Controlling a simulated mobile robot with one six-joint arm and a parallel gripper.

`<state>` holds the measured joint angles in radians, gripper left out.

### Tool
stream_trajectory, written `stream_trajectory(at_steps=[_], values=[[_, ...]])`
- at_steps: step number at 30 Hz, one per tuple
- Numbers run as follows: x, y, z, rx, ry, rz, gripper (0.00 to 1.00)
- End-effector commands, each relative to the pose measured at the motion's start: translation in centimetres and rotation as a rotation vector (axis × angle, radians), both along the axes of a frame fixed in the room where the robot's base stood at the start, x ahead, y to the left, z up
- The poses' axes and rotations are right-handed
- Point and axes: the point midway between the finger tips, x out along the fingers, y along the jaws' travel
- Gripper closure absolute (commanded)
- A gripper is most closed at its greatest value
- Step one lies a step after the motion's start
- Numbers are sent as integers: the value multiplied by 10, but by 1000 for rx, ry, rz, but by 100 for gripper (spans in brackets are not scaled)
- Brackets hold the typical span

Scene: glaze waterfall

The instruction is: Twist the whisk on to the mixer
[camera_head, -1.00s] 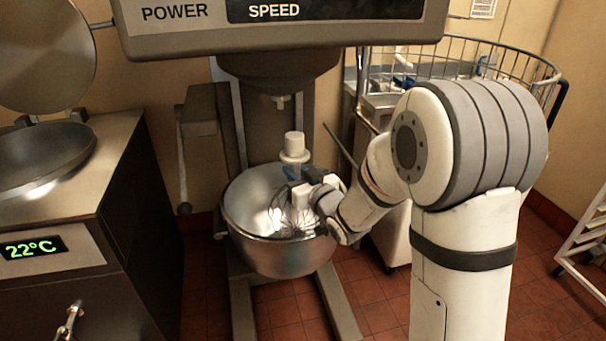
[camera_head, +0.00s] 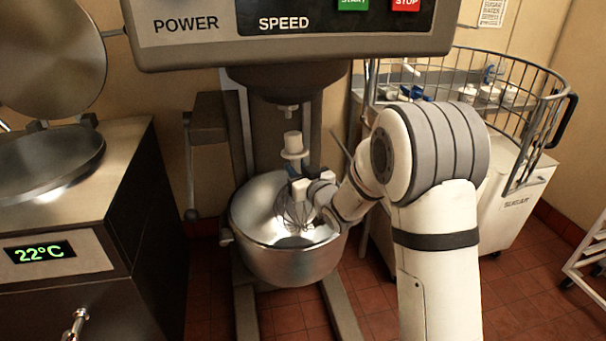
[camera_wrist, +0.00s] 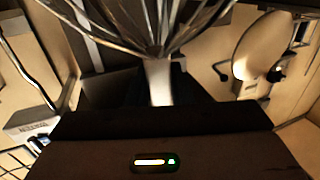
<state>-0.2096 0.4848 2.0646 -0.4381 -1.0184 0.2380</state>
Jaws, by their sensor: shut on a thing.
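The whisk stands about upright in the mixer bowl. Its white top hub (camera_head: 293,146) is above the rim and its wire cage (camera_head: 297,213) is inside the bowl. My gripper (camera_head: 299,187) is shut on the whisk's stem below the hub. The mixer's drive shaft (camera_head: 288,112) points down from the mixer head (camera_head: 285,80). The hub is below the shaft, a little to its right, with a visible gap between them. In the wrist view the whisk's wires (camera_wrist: 155,22) and pale stem (camera_wrist: 158,80) show; the fingertips are not clear.
The steel bowl (camera_head: 262,262) surrounds the wire cage. A round wire guard (camera_head: 515,62) is swung open on the right, beside a sugar bin (camera_head: 515,205). A kettle (camera_head: 50,165) with a raised lid stands at the left. A lever (camera_head: 190,170) hangs beside the mixer column.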

Motion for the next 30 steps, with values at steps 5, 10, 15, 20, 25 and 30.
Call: stream_trajectory(at_steps=[5, 10, 15, 20, 25, 30], values=[[14, 4, 2, 3, -4, 1, 100], [26, 8, 3, 4, -7, 1, 100], [39, 12, 3, 4, -7, 1, 100], [50, 15, 4, 5, -8, 2, 100], [63, 19, 4, 4, -7, 2, 100], [75, 23, 4, 5, -8, 3, 100]])
